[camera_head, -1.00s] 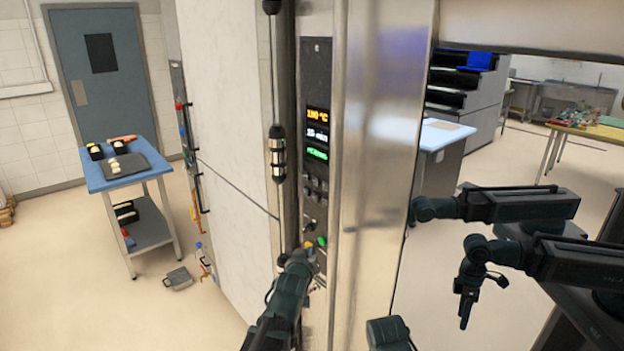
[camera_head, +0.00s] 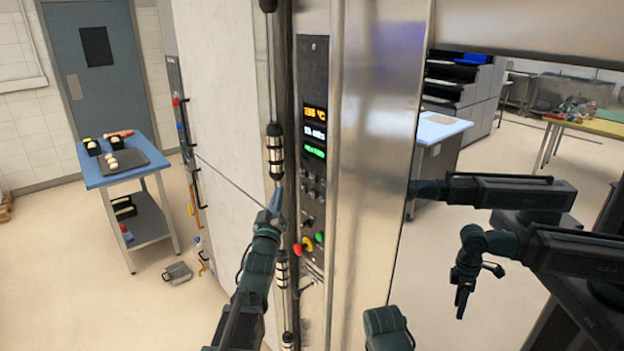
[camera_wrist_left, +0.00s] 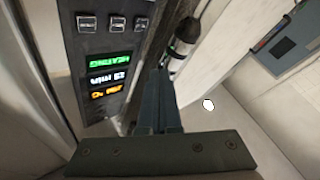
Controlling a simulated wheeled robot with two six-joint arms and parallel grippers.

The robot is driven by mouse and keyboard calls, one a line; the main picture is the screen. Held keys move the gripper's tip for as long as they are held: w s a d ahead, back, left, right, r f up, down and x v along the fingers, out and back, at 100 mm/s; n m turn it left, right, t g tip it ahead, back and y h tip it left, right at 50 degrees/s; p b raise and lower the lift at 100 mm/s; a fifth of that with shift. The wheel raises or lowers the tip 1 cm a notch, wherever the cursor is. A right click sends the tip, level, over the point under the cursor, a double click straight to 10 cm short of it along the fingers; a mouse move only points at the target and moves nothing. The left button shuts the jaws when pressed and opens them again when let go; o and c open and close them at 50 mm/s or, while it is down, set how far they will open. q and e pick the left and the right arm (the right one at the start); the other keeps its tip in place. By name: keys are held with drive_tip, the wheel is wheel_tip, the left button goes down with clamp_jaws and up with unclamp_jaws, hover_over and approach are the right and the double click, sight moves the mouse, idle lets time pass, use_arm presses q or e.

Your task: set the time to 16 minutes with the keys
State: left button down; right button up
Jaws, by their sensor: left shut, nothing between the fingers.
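The oven's control panel (camera_head: 314,75) is a dark upright strip with an orange temperature line, a white minutes line (camera_head: 314,132) and a green status line. The minutes line starts with 1 in the left wrist view (camera_wrist_left: 107,79); its second digit is blurred. Small square keys (camera_head: 308,172) sit below the display, and a row of keys (camera_wrist_left: 117,22) shows in the wrist view. My left gripper (camera_head: 276,203) is shut and empty, left of the panel beside the vertical handle bar, apart from the keys. My right gripper (camera_head: 461,304) hangs down at right; its jaws are too small to judge.
Red (camera_head: 298,249), yellow and green buttons sit low on the panel. The handle bar with black-and-silver fittings (camera_head: 275,155) stands close left of it. A steel post (camera_head: 375,160) is at right. A blue-topped cart (camera_head: 95,178) stands far left.

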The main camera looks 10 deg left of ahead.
use_arm(q)
drive_tip(key=shift+w, duration=0.1)
drive_tip(key=shift+w+d, duration=0.9)
drive_tip(key=shift+w, duration=0.25)
drive_tip(key=shift+w+d, duration=0.95)
drive_tip(key=shift+w, duration=0.15)
drive_tip(key=shift+w+d, duration=0.9)
drive_tip(key=shift+w, duration=0.25)
drive_tip(key=shift+w+d, duration=0.1)
drive_tip(key=shift+w, duration=0.05)
drive_tip(key=shift+w+d, duration=0.15)
drive_tip(key=shift+w, duration=0.05)
drive_tip(key=shift+w+d, duration=0.25)
drive_tip(key=shift+w, duration=0.05)
idle(0.4)
drive_tip(key=shift+s+a, duration=0.5)
drive_tip(key=shift+s, duration=0.15)
drive_tip(key=shift+s+a, duration=0.8)
drive_tip(key=shift+s, duration=0.2)
drive_tip(key=shift+s+a, duration=0.75)
drive_tip(key=shift+s, duration=0.25)
